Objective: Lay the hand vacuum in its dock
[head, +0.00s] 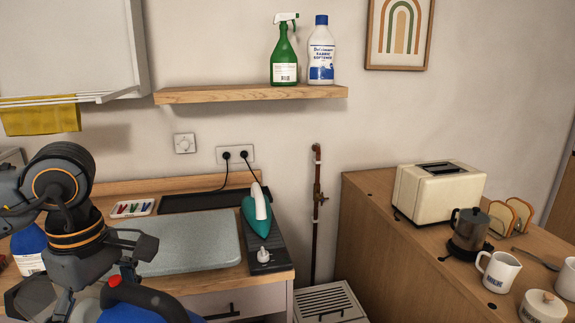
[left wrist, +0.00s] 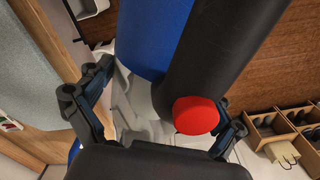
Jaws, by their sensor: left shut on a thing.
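My left gripper (head: 90,280) is shut on the hand vacuum, which has a black handle (head: 150,297), a blue body and a red button. The left wrist view shows the vacuum's blue body (left wrist: 153,35) and red button (left wrist: 195,115) between the fingers of the left gripper (left wrist: 165,90). The vacuum is at the bottom left of the head view, in front of the counter, and its lower part is cut off. A black tray (head: 190,202) lies at the back of the counter with a cord near it; I cannot tell whether it is the dock. My right gripper is not in view.
A grey-green pad (head: 190,245) covers the counter's middle. A marker tray (head: 132,208) and a blue bottle (head: 27,250) are left. A wooden cabinet with a toaster (head: 438,192) stands right.

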